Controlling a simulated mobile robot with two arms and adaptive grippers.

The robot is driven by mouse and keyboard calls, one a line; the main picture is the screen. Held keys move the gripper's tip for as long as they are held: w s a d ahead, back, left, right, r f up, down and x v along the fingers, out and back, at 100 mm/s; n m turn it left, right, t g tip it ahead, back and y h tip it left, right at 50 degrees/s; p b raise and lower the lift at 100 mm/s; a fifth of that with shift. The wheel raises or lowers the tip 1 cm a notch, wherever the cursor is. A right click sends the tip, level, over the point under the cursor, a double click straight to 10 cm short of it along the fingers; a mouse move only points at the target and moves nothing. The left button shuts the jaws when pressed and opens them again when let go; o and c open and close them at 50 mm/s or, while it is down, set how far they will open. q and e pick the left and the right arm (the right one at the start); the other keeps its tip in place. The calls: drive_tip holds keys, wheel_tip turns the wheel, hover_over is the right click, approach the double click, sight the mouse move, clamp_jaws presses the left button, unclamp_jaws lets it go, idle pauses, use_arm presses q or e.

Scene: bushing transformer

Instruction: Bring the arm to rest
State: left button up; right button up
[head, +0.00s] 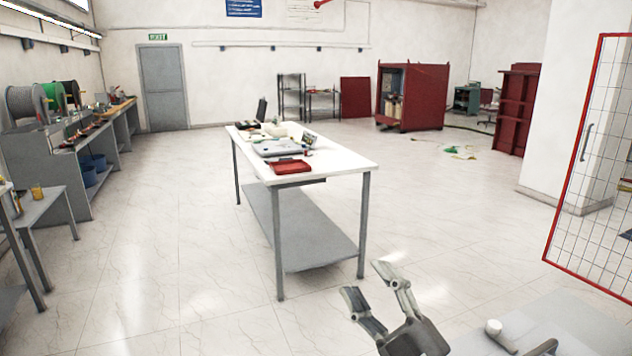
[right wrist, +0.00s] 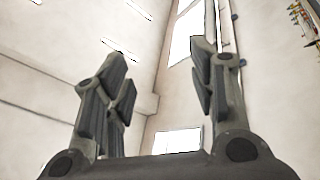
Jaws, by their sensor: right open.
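My right gripper (head: 368,282) is at the bottom of the head view, raised in front of the pale tiled floor. Its two fingers are spread apart with nothing between them. In the right wrist view the same open fingers (right wrist: 163,85) point up towards bare walls and bright window panes. No object touches the fingers. My left gripper is not in view.
A white-topped table (head: 345,155) stands ahead, with a red case (head: 291,166) and other items on it. A workbench (head: 60,165) runs along the left wall. A red-framed mesh panel (head: 592,165) stands at right. Open floor (head: 180,270) lies between.

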drive_tip(key=s+d+f+m+g+h, duration=0.35)
drive_tip(key=d+f+m+h, duration=0.3)
drive_tip(key=f, duration=0.45)
drive_tip(key=s+d+f+m+g+h, duration=0.3)
drive_tip(key=s+d+f+m+h, duration=0.25)
drive_tip(key=f, duration=0.55)
drive_tip(key=s+f+m+g, duration=0.2)
drive_tip(key=s+f+g, duration=0.35)
drive_tip(key=s, duration=0.45)
drive_tip(key=s+f+m+g, duration=0.1)
drive_tip(key=s+f+g, duration=0.4)
drive_tip(key=s, duration=0.4)
wheel_tip(320, 180, down, 28)
drive_tip(key=s, duration=0.1)
drive_tip(key=s+d+f+g, duration=0.1)
drive_tip(key=s+d+f, duration=0.1)
drive_tip(key=s+f, duration=1.3)
drive_tip(key=shift+s+d+f+g, duration=0.25)
drive_tip(key=shift+s+f+g, duration=0.15)
drive_tip(key=shift+s, duration=0.45)
